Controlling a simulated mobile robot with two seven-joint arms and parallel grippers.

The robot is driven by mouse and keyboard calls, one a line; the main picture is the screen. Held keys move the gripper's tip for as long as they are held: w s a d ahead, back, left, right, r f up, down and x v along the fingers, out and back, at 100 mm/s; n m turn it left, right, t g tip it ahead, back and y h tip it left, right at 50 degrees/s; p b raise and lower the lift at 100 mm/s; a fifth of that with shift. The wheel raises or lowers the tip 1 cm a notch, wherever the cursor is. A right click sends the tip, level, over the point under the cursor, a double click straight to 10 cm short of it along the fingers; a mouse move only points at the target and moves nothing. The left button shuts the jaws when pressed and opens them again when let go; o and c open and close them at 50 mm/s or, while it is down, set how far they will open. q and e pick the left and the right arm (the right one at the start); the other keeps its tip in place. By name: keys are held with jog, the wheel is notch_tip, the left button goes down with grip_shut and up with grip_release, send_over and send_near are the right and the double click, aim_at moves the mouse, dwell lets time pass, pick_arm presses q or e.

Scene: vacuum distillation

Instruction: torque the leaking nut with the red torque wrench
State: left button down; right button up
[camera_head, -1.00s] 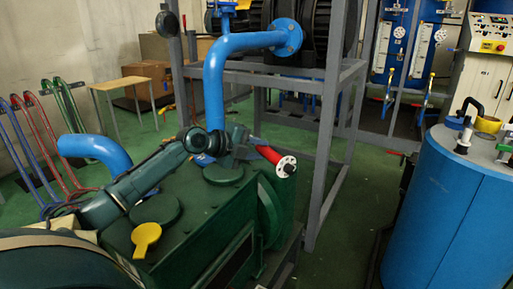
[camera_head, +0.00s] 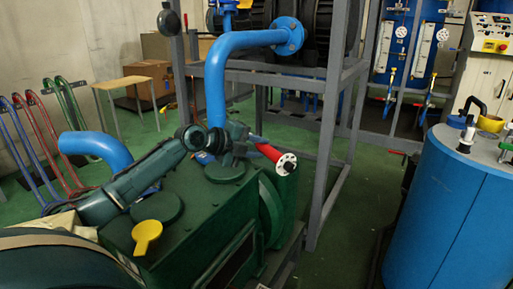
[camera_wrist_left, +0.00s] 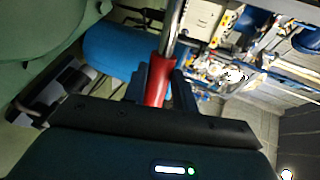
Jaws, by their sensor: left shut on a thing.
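The red torque wrench (camera_head: 268,152) is held in my left gripper (camera_head: 245,148), above the green machine near the middle of the head view. Its round white-faced end (camera_head: 287,163) points to the lower right. In the left wrist view, the fingers of my left gripper (camera_wrist_left: 160,88) are shut around the red handle (camera_wrist_left: 156,80), and a silver shaft (camera_wrist_left: 172,28) runs up out of the picture. I cannot make out the leaking nut in either view. My right gripper is not in view.
The green machine (camera_head: 200,215) has a yellow piece (camera_head: 146,234) on top. A blue pipe (camera_head: 214,85) rises behind it to a flange (camera_head: 289,37). A grey frame post (camera_head: 325,150) stands close right of the wrench. A blue tank (camera_head: 445,210) stands right; green floor lies between.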

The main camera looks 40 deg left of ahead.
pick_arm(q)
jog(key=shift+r, duration=0.3)
jog(key=shift+f+b, duration=1.65)
jog(key=shift+f, duration=0.1)
dwell(0.6)
